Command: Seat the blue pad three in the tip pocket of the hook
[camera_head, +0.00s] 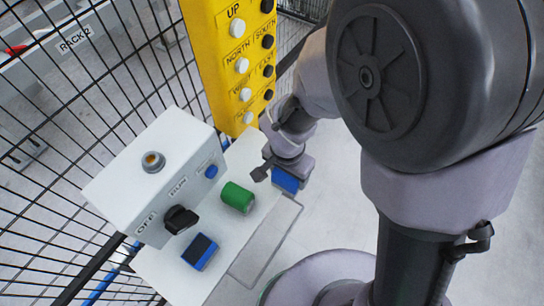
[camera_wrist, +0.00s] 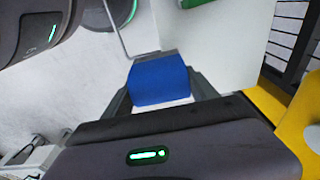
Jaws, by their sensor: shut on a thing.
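My gripper (camera_head: 281,174) is over the right side of the white table, shut on a blue pad (camera_head: 286,182). In the wrist view the blue pad (camera_wrist: 159,80) sits between the two dark fingers, its broad blue face showing; no number can be read on it. A second blue piece with a dark top (camera_head: 199,252) lies on the table near the control box; I cannot tell whether it is a pad too. I cannot make out the hook or its tip pocket in either view.
A green cylinder (camera_head: 238,197) lies on the white table (camera_head: 170,277) left of my gripper. A white control box (camera_head: 150,170) with a black knob stands at the left. A yellow button post (camera_head: 222,70) rises behind, and black mesh fence (camera_head: 75,110) borders the left.

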